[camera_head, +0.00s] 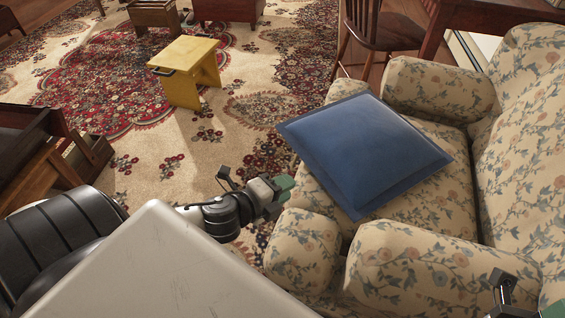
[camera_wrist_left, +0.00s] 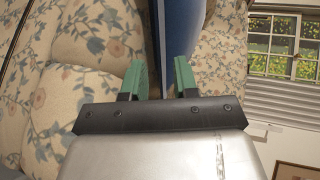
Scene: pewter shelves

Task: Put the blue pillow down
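The blue pillow (camera_head: 365,150) lies roughly flat over the seat of the floral armchair (camera_head: 440,200), between its two arms. Its left corner reaches out past the seat's front edge. What its underside touches is hidden. My left gripper (camera_head: 284,188) is just left of the pillow, with a small gap between them in the head view. In the left wrist view, its green fingers (camera_wrist_left: 160,78) are apart, and the pillow (camera_wrist_left: 182,30) shows edge-on beyond them. Only a bit of my right gripper (camera_head: 520,300) shows at the lower right corner; its fingers are mostly cut off.
A yellow stool (camera_head: 187,72) stands on the patterned rug (camera_head: 235,135). A wooden chair (camera_head: 378,30) stands behind the armchair. Dark wooden furniture (camera_head: 35,150) is at the left. The rug between the stool and armchair is open. A window (camera_wrist_left: 285,45) shows in the wrist view.

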